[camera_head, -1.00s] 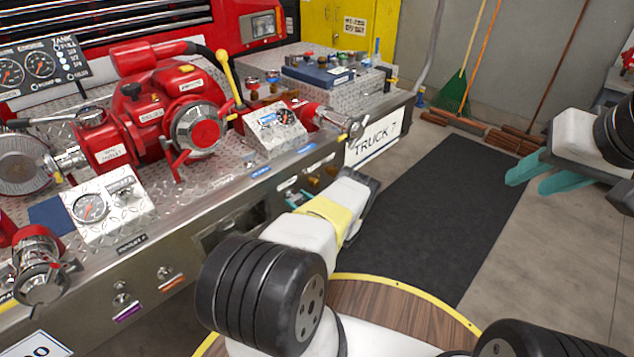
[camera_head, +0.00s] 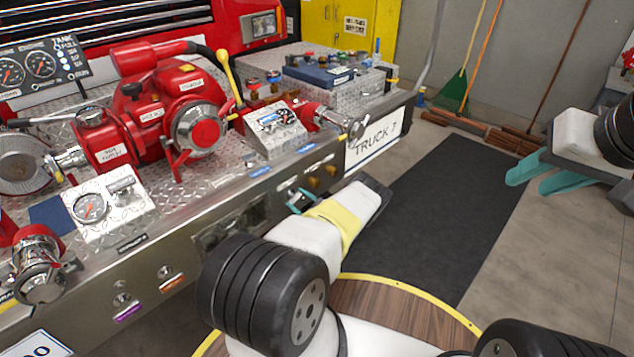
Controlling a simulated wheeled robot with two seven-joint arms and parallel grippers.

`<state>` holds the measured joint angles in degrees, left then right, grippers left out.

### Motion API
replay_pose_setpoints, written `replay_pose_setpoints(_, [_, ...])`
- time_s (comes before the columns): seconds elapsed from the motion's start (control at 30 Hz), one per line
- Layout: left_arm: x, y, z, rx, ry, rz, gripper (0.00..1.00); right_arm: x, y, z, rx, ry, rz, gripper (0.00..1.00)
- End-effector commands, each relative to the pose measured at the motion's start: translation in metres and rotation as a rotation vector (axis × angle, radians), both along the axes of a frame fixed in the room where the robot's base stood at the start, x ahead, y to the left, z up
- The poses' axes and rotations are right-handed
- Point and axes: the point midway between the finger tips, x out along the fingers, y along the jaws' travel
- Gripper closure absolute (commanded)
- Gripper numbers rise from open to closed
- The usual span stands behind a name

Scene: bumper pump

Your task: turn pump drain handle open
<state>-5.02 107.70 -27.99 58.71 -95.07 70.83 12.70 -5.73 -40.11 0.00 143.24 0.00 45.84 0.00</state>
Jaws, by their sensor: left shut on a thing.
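The pump drain handle is not clearly visible; the small control at my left gripper, on the bumper's front face, is mostly hidden by the gripper and forearm. My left gripper (camera_head: 299,200) shows only as a bit of teal finger against the bumper face, below a small blue label. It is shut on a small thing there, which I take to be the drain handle. How far the handle is turned cannot be seen. My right gripper (camera_head: 541,176) hangs at the right, its two teal fingers apart and empty, far from the bumper.
The diamond-plate bumper (camera_head: 215,180) carries a red pump (camera_head: 150,115) and gauge boxes. Small knobs (camera_head: 122,299) with purple and orange tags sit on its front face. Brass fittings (camera_head: 314,184) are close by my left gripper. A black mat (camera_head: 445,215) lies clear on the floor.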

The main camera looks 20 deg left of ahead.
Motion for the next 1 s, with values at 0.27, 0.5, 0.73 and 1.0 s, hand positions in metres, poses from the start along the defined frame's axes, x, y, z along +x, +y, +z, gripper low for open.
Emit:
replay_pose_setpoints(0.27, [0.0, 0.0, 0.0, 0.0, 0.002, 0.0, 0.2, 0.0, 0.0, 0.0, 0.0, 0.0, 0.0, 0.64])
replay_pose_setpoints(0.5, [0.0, -0.001, 0.0, 0.0, 0.003, 0.0, 0.2, 0.0, 0.0, 0.0, 0.0, 0.0, 0.0, 0.64])
replay_pose_setpoints(0.73, [-0.008, -0.025, 0.0, -0.001, 0.005, -0.004, 0.2, 0.0, 0.0, 0.0, 0.0, 0.0, 0.0, 0.64])
replay_pose_setpoints(1.0, [-0.025, -0.064, 0.0, 0.001, 0.003, -0.004, 0.2, 0.0, 0.0, 0.0, 0.0, 0.0, 0.0, 0.64])
